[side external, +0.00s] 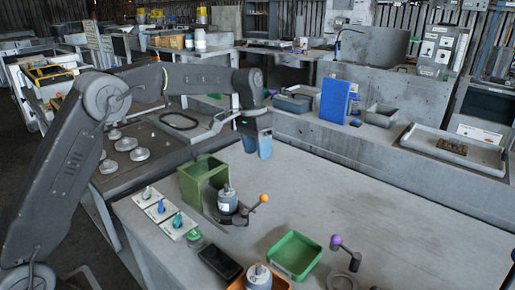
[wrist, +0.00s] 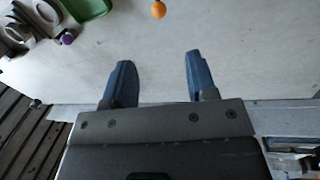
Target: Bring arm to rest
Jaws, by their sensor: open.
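My gripper (side external: 257,146) hangs in the air over the far left part of the grey workbench, with its blue fingers pointing down. In the wrist view my gripper (wrist: 157,75) has its two blue fingers spread apart, with only bare bench top seen between them. It is open and holds nothing. In the side view it is above and behind the green box housing (side external: 203,180) and the grey motor (side external: 228,201), apart from both.
A lever with an orange knob (side external: 264,198) and one with a purple knob (side external: 336,241) stand on the bench. A green tray (side external: 294,256), an orange tray (side external: 238,285) and a black tray (side external: 220,262) lie near the front. The right side of the bench (side external: 420,240) is clear.

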